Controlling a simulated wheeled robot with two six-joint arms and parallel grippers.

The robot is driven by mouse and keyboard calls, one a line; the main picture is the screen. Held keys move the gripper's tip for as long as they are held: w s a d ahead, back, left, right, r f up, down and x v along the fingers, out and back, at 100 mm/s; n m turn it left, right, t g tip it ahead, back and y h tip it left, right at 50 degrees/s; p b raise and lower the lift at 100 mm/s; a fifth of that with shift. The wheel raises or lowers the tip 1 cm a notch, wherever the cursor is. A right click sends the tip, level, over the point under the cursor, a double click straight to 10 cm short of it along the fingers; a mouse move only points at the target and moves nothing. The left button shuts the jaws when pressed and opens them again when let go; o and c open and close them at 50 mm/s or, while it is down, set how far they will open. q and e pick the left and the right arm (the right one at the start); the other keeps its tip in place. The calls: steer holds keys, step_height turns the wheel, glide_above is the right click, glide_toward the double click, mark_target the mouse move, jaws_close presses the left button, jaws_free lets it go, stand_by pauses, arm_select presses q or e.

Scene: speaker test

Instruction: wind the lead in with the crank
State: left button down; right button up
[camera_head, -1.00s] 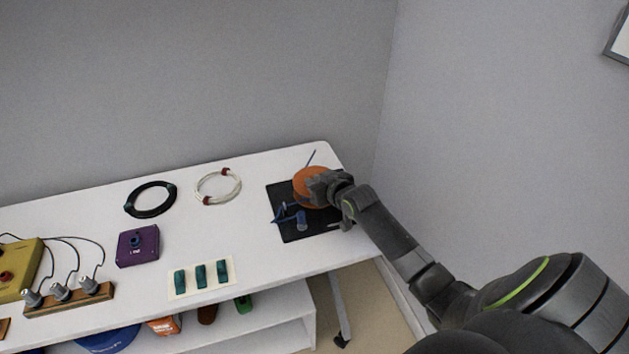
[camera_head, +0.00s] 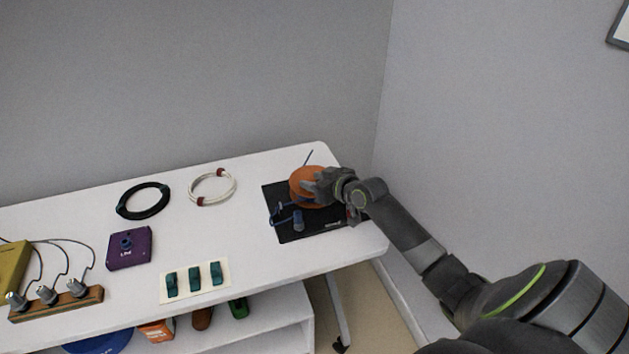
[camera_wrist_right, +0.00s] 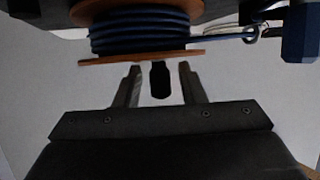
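An orange reel (camera_head: 306,181) stands on a black base plate (camera_head: 322,231) at the table's right end. In the right wrist view, dark blue lead (camera_wrist_right: 138,32) is wound in several turns between the reel's orange flanges (camera_wrist_right: 140,57). The lead runs off to the right through a metal eye (camera_wrist_right: 250,34) beside a blue block (camera_wrist_right: 300,30). My right gripper (camera_head: 318,188) is at the reel's right front. In its wrist view, the fingers (camera_wrist_right: 160,76) stand apart on either side of a dark crank handle (camera_wrist_right: 160,82), with a gap showing on both sides. My left gripper is out of view.
A black cable coil (camera_head: 144,201) and a white one (camera_head: 213,187) lie left of the plate. Nearer are a purple box (camera_head: 130,248) and a card with green pieces (camera_head: 195,295). A wooden strip with plugs (camera_head: 55,304) is far left. Walls stand close behind and right.

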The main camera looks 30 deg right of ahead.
steer(key=shift+s+r, duration=0.1)
steer(key=shift+s, duration=0.05)
steer(key=p+v, duration=0.2)
steer(key=v, duration=1.5)
steer(key=shift+s, duration=0.1)
